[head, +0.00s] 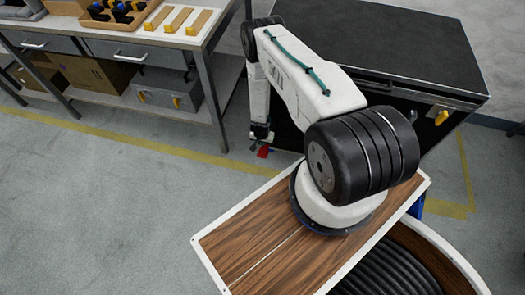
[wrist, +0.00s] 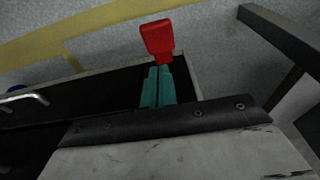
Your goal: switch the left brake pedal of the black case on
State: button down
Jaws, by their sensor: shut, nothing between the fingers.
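The black case (head: 385,45) stands at the upper right in the head view, behind my arm. In the wrist view, part of its dark side (wrist: 85,115) shows at left and centre. A red brake pedal (head: 263,152) sits low by the case's left end; it also shows in the wrist view (wrist: 158,40). My gripper (wrist: 158,70) is shut and empty, its teal fingers together. The fingertips line up with the pedal's near end and overlap its edge in the picture; I cannot tell whether they touch. In the head view, my gripper (head: 262,136) is small, just above the pedal.
A workbench (head: 165,48) with grey drawers, trays and boxes stands at the left; one of its legs (head: 210,100) is near my gripper. A yellow latch (head: 441,117) is on the case's front. Yellow tape (head: 140,145) crosses the floor. Open floor lies at lower left.

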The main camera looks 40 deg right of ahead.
send_over(263, 153)
notch_tip(263, 153, down, 6)
jog(key=shift+s+a+f, duration=0.1)
jog(key=shift+a+f, duration=0.05)
jog(key=shift+s+a+f, duration=0.1)
jog(key=shift+a+f, duration=0.05)
jog(key=shift+f, duration=0.6)
jog(key=shift+s+f, duration=0.1)
